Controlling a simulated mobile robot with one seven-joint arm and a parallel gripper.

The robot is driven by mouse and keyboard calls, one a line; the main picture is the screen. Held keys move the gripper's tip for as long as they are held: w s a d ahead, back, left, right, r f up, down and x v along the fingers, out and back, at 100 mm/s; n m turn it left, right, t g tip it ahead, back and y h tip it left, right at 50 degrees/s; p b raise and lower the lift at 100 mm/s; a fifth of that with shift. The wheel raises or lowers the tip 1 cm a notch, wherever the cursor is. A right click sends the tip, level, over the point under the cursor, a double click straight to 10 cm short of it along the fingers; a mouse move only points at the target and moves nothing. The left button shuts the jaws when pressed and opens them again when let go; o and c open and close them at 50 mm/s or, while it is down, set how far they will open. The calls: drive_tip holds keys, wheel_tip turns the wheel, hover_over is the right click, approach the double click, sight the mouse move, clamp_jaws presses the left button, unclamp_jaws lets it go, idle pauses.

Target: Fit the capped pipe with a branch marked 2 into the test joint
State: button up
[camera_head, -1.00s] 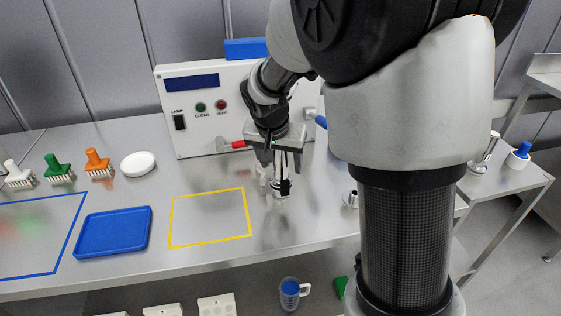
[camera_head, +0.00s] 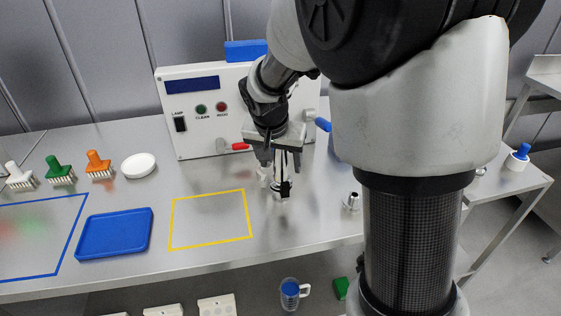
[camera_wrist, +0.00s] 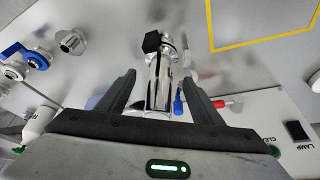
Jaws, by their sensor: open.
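My gripper (camera_head: 277,172) is low over the steel bench, in front of the white test unit. In the wrist view my gripper (camera_wrist: 160,92) is open, one dark finger on each side of a shiny steel pipe piece (camera_wrist: 158,85). A black cap or knob (camera_wrist: 152,42) shows at the piece's far end. In the head view the steel piece (camera_head: 281,193) is partly hidden by the fingers. I cannot read a number on it. A short steel fitting (camera_head: 352,201) stands on the bench to the right. I cannot tell which part is the test joint.
The white unit (camera_head: 215,130) has a red-handled valve (camera_head: 238,146) and a blue-handled valve (camera_head: 321,124). A yellow outline (camera_head: 210,191) and blue tray (camera_head: 115,232) lie to the left. Several brushes and a white disc (camera_head: 139,165) are farther left. Inside the yellow outline is clear.

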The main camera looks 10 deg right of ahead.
drive_tip(key=shift+p+v, duration=1.15)
drive_tip(key=shift+v, duration=1.7)
drive_tip(key=p+v, duration=0.2)
drive_tip(key=v, duration=1.5)
drive_tip(key=s+d+r+n+p, duration=0.1)
drive_tip(key=s+n+p, duration=0.1)
drive_tip(key=s, duration=0.3)
drive_tip(key=s+d+r+n+t+y+p, duration=0.1)
drive_tip(key=s+d+r+p, duration=0.1)
drive_tip(key=s+p, duration=0.2)
drive_tip(key=s+d+r+n+y+p, duration=0.1)
drive_tip(key=s+n+p, duration=0.1)
drive_tip(key=s, duration=0.5)
drive_tip(key=shift+s+d+r+n+t+p, duration=0.3)
drive_tip(key=shift+r+p, duration=0.1)
drive_tip(key=shift+p, duration=0.2)
